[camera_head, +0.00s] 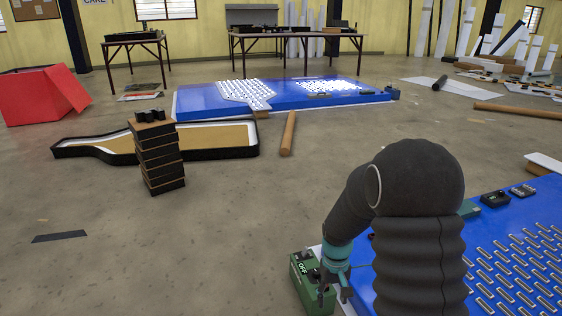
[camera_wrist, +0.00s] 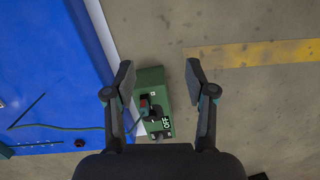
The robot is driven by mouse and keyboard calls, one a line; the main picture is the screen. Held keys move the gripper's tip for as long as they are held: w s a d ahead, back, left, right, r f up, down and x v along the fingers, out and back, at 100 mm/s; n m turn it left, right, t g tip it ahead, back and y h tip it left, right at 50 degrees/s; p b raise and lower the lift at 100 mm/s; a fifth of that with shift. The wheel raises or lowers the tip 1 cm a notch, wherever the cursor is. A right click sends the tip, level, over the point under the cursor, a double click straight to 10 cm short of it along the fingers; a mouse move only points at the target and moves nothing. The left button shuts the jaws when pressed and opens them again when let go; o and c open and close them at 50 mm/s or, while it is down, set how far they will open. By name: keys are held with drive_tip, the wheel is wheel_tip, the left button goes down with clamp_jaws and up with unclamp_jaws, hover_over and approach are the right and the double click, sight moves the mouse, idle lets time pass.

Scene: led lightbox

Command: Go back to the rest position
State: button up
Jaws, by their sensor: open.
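My gripper (camera_wrist: 160,78) is open in the wrist view, its two fingers spread with nothing held between them. A green box (camera_wrist: 151,88) marked OFF, with a red and a black part on top, shows beyond and between the fingers. In the head view my dark arm reaches down at the right, and my gripper (camera_head: 333,285) is just at the green box (camera_head: 303,272), partly covering it. I cannot tell whether the fingers touch the box.
A blue panel (camera_head: 521,235) with rows of small strips lies beside the green box at the right. Another blue panel (camera_head: 300,101) lies farther back. A dark stacked block tower (camera_head: 160,160), a black-rimmed tray (camera_head: 90,154) and a red box (camera_head: 27,98) stand left.

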drive_tip(key=s+r+t+p, duration=0.2)
drive_tip(key=s+r, duration=0.5)
drive_tip(key=r, duration=0.4)
drive_tip(key=s+d+r+m+t+p, duration=0.1)
drive_tip(key=s+r+t+p, duration=0.1)
drive_tip(key=s+r, duration=0.5)
drive_tip(key=s+r+t+p, duration=0.3)
drive_tip(key=s+r, duration=0.4)
drive_tip(key=r, duration=1)
drive_tip(key=shift+s+d+m+p, duration=0.3)
drive_tip(key=shift+s+m+p, duration=0.1)
drive_tip(key=shift+p, duration=0.1)
